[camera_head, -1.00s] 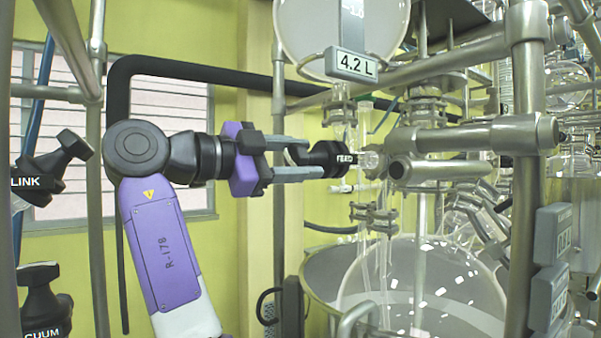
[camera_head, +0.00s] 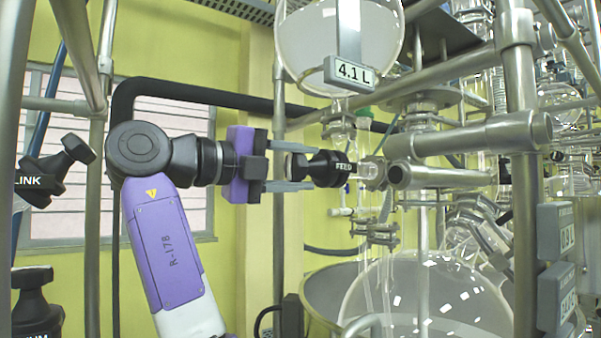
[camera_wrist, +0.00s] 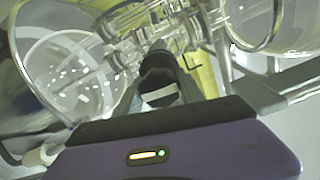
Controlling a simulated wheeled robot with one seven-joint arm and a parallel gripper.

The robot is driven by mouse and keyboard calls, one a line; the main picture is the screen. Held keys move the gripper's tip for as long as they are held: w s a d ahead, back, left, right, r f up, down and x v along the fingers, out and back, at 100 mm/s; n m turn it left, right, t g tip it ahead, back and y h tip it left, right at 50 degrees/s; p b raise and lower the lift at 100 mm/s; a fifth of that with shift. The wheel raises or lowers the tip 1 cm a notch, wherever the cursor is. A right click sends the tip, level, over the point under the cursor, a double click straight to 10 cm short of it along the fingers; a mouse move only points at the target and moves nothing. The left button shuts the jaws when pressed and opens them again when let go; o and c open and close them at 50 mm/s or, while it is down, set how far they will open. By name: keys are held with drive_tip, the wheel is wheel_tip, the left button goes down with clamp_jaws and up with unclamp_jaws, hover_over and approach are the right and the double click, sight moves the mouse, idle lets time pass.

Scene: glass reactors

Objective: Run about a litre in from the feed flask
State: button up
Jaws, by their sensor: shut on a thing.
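The feed flask (camera_head: 340,38) is a round glass vessel at the top, with a readout tag (camera_head: 353,74) showing 4.1 L. Below it, the black valve knob marked FEED (camera_head: 336,168) sits on the glass tubing. My gripper (camera_head: 303,169) comes in from the left and is shut on the knob's handle. The wrist view shows the black knob (camera_wrist: 158,82) with its pale label in front of the purple gripper body. The large glass reactor vessel (camera_head: 430,295) is below right and is partly cut off.
A LINK valve (camera_head: 55,168) and another black knob (camera_head: 37,300) stand at the left. Steel frame bars (camera_head: 470,135) run close around the feed valve. Grey readout tags (camera_head: 556,236) at the right are seen edge-on and hard to read.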

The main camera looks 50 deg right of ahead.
sight(290, 167)
drive_tip(key=shift+f+m, duration=0.1)
drive_tip(key=shift+m, duration=0.8)
drive_tip(key=o, duration=1.4)
drive_tip(key=shift+v, duration=3.95)
